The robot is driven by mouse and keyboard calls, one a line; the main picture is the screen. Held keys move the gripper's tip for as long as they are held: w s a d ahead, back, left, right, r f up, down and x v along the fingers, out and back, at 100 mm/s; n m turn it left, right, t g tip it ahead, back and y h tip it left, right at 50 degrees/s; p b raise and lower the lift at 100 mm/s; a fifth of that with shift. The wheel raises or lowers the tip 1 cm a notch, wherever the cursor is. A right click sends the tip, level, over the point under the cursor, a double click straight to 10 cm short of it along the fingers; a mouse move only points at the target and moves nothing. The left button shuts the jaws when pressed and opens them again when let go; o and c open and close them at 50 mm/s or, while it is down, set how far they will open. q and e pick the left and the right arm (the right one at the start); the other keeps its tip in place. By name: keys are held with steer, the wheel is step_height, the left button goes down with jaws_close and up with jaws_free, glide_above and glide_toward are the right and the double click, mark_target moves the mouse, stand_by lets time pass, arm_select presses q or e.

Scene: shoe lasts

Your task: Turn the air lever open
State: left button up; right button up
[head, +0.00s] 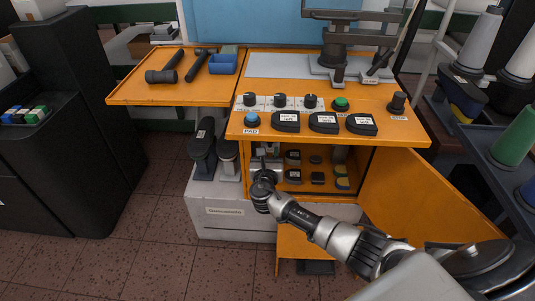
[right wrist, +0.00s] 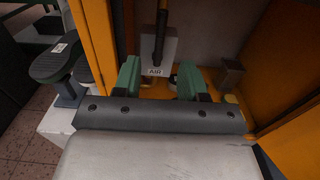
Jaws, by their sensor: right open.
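The air lever (right wrist: 161,28) is a dark upright bar in the right wrist view, standing in front of a grey block with a white plate marked AIR (right wrist: 155,71). Its top is cut off by the frame edge. My right gripper (right wrist: 159,78) is open, with its two green fingers on either side of the AIR plate and below the visible bar. Nothing is between the fingers that I can see them touching. In the head view my right gripper (head: 264,180) is at the left side of the open cabinet and hides most of the lever. My left gripper is not in view.
The orange cabinet door (head: 425,205) stands open at the right. The orange bench top (head: 245,128) with knobs and black pads overhangs the cabinet. Shoe forms (head: 203,145) stand just left of the opening. Small blocks (head: 293,176) lie on the shelf inside.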

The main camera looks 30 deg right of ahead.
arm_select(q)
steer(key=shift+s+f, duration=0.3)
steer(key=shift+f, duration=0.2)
arm_select(e)
steer(key=shift+s+a, duration=0.35)
steer(key=shift+s, duration=0.25)
